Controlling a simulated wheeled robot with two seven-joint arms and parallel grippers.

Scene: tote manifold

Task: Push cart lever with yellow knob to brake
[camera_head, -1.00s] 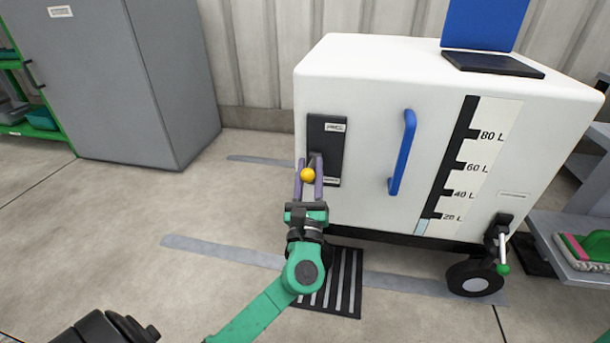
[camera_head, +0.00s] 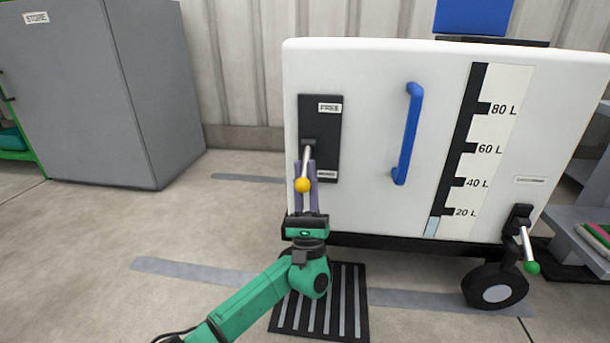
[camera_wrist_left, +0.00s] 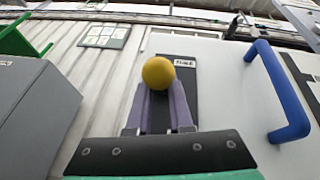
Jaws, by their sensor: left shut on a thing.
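The cart lever (camera_head: 307,160) comes out of a black plate (camera_head: 332,155) on the white cart's front and slopes downward to a yellow knob (camera_head: 302,185). The plate has a FREE label at its top and a small label near its bottom, partly hidden by my finger. My left gripper (camera_head: 305,180) points up at the plate, its purple fingers on both sides of the lever by the knob, shut on it. In the left wrist view the yellow knob (camera_wrist_left: 158,73) sits at the fingertips (camera_wrist_left: 160,95) and hides the lever behind it.
The white cart (camera_head: 370,210) also has a blue handle (camera_head: 407,135) and, lower right, a green-knobbed lever (camera_head: 529,250) above a wheel (camera_head: 495,287). A floor grate (camera_head: 345,300) lies below my left gripper. A grey cabinet (camera_head: 110,90) stands left, with clear floor between.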

